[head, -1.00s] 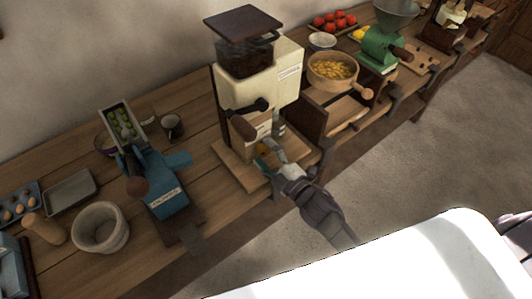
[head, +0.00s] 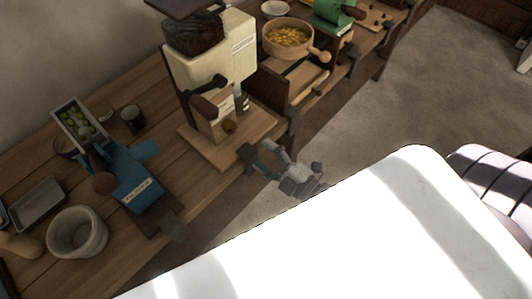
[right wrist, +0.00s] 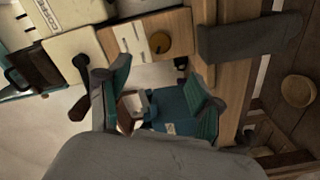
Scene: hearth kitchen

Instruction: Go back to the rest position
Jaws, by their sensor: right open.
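My right gripper (head: 262,160) is just off the front edge of the counter, in front of the cream grinder's wooden base. Its two green-padded fingers stand apart in the right wrist view (right wrist: 158,95), with nothing held between them. The cream grinder (head: 222,62) stands upright on its wooden base (head: 208,150), apart from the fingers as far as I can tell. My left gripper is not in view.
The wooden counter (head: 140,82) runs along the wall. A blue press (head: 135,180), a pale crock (head: 78,232) and a dark mug (head: 132,118) stand left of the grinder. A pan of yellow pieces (head: 289,38) stands to its right. The floor (head: 420,95) at right is clear.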

